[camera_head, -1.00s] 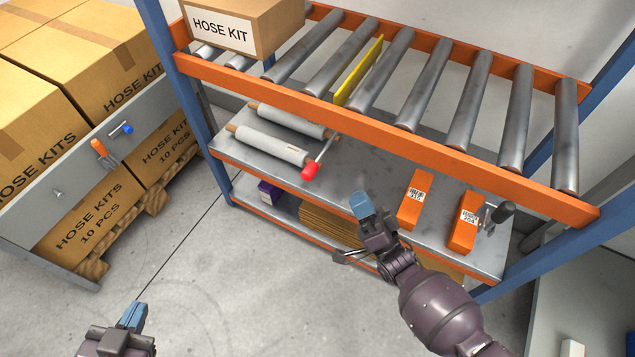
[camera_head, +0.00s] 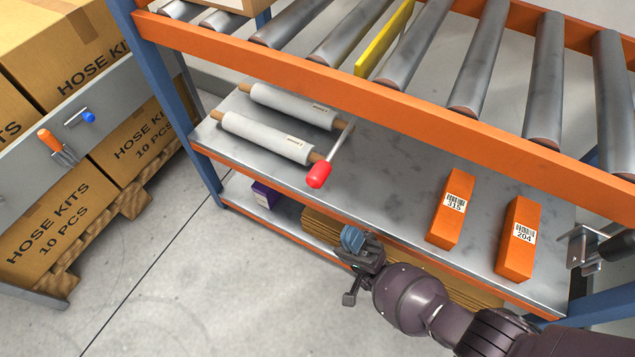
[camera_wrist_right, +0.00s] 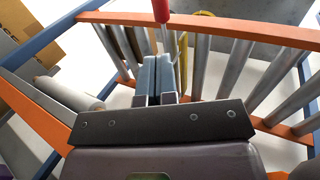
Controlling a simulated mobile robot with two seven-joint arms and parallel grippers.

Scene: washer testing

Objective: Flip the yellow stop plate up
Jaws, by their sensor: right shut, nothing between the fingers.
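The yellow stop plate (camera_head: 385,40) shows as a narrow strip on edge between two rollers, behind the orange front rail; I cannot tell how far it rises above them. A metal lever with a red knob (camera_head: 318,174) hangs below the rail, slanting down toward me. My right gripper (camera_head: 352,240) is shut and empty, below and right of the red knob and apart from it. In the right wrist view, the shut fingers (camera_wrist_right: 157,78) point toward the red knob (camera_wrist_right: 161,10), with the yellow plate (camera_wrist_right: 183,52) beyond. My left gripper is out of view.
Two white rolls (camera_head: 268,138) lie on the grey shelf (camera_head: 385,180), left of the lever. Two orange boxes (camera_head: 448,208) stand on its right side. The orange rail (camera_head: 330,82) runs above. A cardboard box (camera_head: 215,4) sits at upper left, mostly cut off.

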